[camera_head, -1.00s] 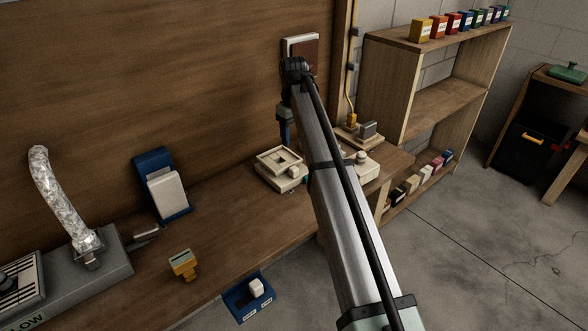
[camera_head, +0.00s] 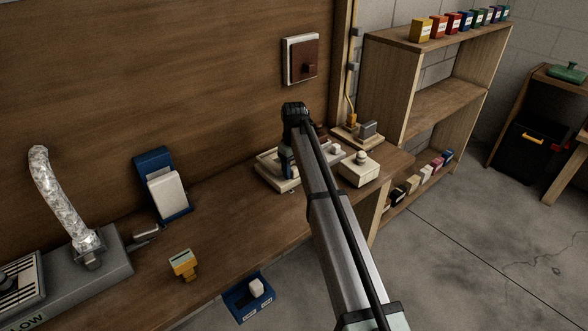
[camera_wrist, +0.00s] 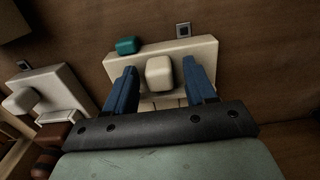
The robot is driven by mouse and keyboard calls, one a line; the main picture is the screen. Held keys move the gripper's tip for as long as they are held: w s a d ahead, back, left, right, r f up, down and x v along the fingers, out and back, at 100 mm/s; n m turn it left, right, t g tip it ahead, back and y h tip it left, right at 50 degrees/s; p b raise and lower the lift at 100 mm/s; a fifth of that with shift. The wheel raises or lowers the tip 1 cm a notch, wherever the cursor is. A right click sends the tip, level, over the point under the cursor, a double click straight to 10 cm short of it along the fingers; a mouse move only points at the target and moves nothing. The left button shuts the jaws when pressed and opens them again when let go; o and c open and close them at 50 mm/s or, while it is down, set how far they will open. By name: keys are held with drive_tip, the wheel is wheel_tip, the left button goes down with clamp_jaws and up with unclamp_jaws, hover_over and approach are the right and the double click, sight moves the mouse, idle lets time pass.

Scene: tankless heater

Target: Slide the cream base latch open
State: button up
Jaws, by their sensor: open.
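A cream base (camera_wrist: 185,48) lies across the wrist view, with a raised cream latch block (camera_wrist: 159,73) on its near side and a teal block (camera_wrist: 127,45) at its left. My gripper (camera_wrist: 160,68) is open, with one blue finger on each side of the cream block. Contact with the block cannot be made out. In the head view my gripper (camera_head: 288,172) points down at the cream base (camera_head: 267,162) on the bench, and my arm hides much of it.
A second cream box with a knob (camera_head: 358,172) stands right of my arm. A blue holder with a white pad (camera_head: 162,186), a yellow block (camera_head: 183,265) and a grey unit with a foil duct (camera_head: 88,250) are to the left. A brown wall panel (camera_head: 303,58) is above.

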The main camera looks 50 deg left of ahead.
drive_tip(key=shift+f, duration=0.1)
clamp_jaws()
idle(0.6)
